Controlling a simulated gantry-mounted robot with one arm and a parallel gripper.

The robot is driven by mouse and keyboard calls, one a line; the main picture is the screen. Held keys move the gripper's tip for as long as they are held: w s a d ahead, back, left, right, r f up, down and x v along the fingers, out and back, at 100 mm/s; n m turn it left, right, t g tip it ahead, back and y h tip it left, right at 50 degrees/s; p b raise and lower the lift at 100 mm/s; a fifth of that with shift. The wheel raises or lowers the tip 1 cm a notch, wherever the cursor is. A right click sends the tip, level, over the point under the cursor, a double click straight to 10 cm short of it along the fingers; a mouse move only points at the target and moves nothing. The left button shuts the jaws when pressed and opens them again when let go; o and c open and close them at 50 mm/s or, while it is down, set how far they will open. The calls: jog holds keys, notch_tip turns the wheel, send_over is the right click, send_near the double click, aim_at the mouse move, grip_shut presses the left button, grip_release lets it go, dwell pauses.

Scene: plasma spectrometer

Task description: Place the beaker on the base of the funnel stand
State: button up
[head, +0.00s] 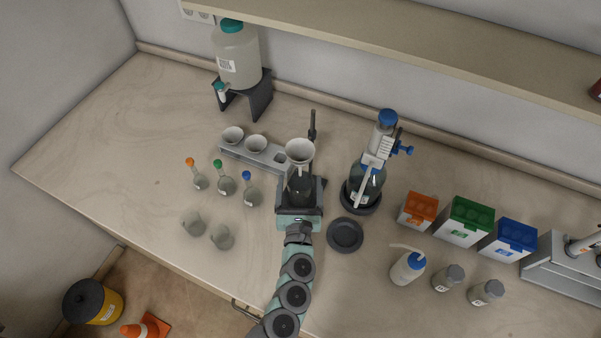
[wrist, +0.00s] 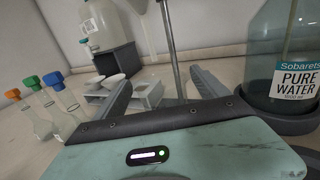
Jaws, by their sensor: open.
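My gripper (head: 301,184) is open at the funnel stand, one finger on each side of the space below the white funnel (head: 299,150). In the wrist view its two fingers (wrist: 160,84) are spread, with the stand's metal rod (wrist: 170,45) rising between them. A dark, glassy shape (head: 299,190) shows between the fingers under the funnel. It may be a beaker over the dark stand base, but I cannot tell; the gripper hides much of the base. Two clear glass vessels that look like beakers (head: 194,222) (head: 222,237) stand at the counter's front left.
Flasks with orange, green and blue stoppers (head: 226,185) stand left of my gripper. A grey rack (head: 240,151) is behind them. A large water bottle (head: 367,182) and a dark round plate (head: 345,235) are close on the right. The far-left counter is clear.

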jog(key=s, duration=0.6)
jog(key=shift+s, duration=0.9)
jog(key=shift+r, duration=0.1)
